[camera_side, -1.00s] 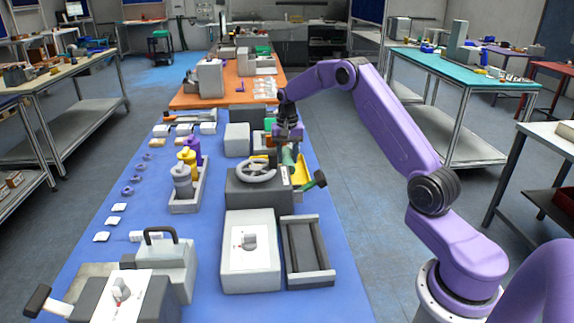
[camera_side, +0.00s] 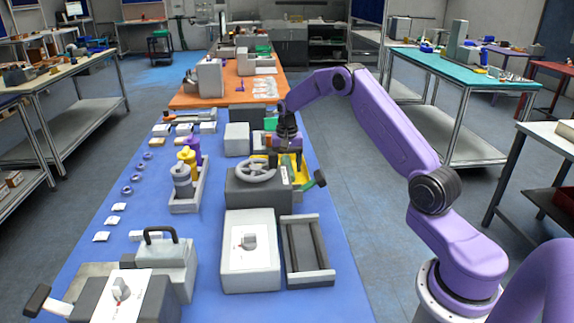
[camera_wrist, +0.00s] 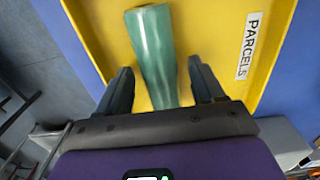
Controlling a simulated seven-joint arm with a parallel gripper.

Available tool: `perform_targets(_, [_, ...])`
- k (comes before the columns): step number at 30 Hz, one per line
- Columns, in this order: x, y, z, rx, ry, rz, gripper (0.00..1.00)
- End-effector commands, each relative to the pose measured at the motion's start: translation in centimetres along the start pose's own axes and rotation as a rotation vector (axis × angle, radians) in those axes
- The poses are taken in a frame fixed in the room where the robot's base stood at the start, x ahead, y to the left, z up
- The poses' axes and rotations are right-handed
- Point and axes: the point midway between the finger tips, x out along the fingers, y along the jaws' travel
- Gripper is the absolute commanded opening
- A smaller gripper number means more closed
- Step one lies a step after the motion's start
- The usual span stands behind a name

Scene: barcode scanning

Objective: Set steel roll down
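The roll is a teal-green tapered cylinder (camera_wrist: 158,55), seen in the wrist view over the yellow tray marked PARCELS (camera_wrist: 217,50). In the side view the yellow tray (camera_side: 302,172) is partly hidden behind the grey machine with a handwheel. My gripper (camera_wrist: 160,80) has a finger on each side of the roll's near end. A strip of yellow shows between each finger and the roll, so the fingers are open and apart from it. In the side view my gripper (camera_side: 288,152) is low over the tray, and the roll is mostly hidden there.
The grey handwheel machine (camera_side: 258,188) stands just in front of the tray, with a dark-and-green handle (camera_side: 319,179) at its right. A grey box (camera_side: 236,138) stands to the left. A grey bottle rack (camera_side: 186,203) is farther left.

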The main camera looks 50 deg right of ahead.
Motion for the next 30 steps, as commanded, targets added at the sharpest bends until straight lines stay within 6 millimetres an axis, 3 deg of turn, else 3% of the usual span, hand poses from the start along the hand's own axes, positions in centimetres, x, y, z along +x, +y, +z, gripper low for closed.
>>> perform_targets(7, [-1.6, -0.1, -0.1, 0.0, 0.002, -0.001, 0.68])
perform_targets(21, [-10.4, 0.0, -0.1, 0.001, 0.004, -0.002, 0.68])
perform_targets(30, [-12.4, 0.0, 0.0, 0.0, 0.001, 0.0, 0.68])
